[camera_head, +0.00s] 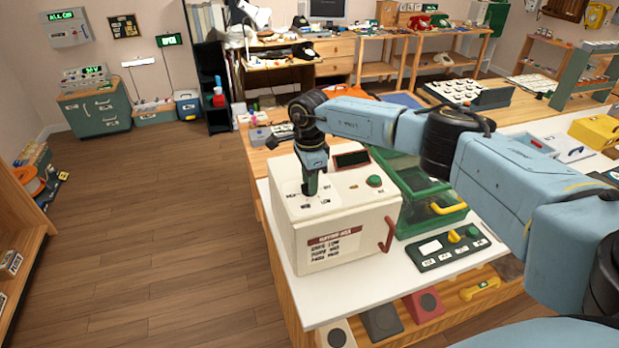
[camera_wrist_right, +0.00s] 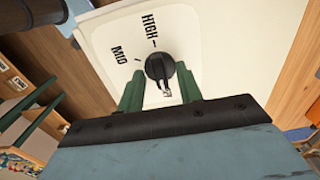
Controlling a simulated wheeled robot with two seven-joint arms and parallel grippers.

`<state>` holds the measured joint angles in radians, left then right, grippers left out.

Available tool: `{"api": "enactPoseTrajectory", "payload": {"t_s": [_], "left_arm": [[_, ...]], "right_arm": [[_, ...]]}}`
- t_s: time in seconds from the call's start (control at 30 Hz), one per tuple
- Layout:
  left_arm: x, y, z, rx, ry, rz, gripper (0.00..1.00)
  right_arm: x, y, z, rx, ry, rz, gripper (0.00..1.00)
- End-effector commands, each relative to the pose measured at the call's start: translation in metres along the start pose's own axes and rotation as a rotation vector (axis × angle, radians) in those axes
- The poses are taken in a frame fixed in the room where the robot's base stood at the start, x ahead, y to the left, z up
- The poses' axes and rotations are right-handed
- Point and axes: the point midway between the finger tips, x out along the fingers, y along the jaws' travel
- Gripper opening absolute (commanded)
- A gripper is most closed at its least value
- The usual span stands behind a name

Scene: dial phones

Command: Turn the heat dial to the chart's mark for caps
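The heat dial (camera_wrist_right: 160,68) is a black round knob on the white top panel of the oven (camera_head: 295,240). In the right wrist view, HIGH and MID are printed beside it with tick marks. A pale tip at the knob's lower edge faces my gripper, away from both words. My right gripper (camera_head: 310,190) is over the oven top; in the wrist view its green fingers (camera_wrist_right: 160,88) are apart, one on each side of the knob, with visible gaps. The chart (camera_head: 336,245) is on the oven's front; its small lines are hard to read. My left gripper is not in view.
A dark display (camera_head: 351,159) and green button (camera_head: 375,181) are on the oven top. A red handle (camera_head: 388,234) projects from its front. A green case (camera_head: 425,195) and a switch panel (camera_head: 455,247) stand to the right. The floor at left is clear.

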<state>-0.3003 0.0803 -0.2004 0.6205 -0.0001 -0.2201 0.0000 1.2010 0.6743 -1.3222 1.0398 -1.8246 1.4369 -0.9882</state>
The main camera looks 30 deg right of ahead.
Motion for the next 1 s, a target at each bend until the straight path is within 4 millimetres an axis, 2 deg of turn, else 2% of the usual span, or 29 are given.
{"api": "enactPoseTrajectory", "payload": {"t_s": [0.17, 0.43, 0.77, 1.0], "left_arm": [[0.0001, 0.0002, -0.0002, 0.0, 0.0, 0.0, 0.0], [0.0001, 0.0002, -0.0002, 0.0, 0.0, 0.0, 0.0], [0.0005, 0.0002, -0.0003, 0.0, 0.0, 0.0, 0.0], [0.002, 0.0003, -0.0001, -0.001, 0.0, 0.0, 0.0]], "right_arm": [[0.0002, 0.0001, 0.0001, 0.0, 0.0, 0.0, 0.35], [-0.0001, 0.0002, 0.0, 0.0, 0.0, 0.001, 0.0], [-0.0002, 0.0002, 0.0, 0.025, 0.0, 0.001, 0.0], [-0.0002, -0.0001, 0.0, 0.139, 0.0, 0.0, 0.0]]}}
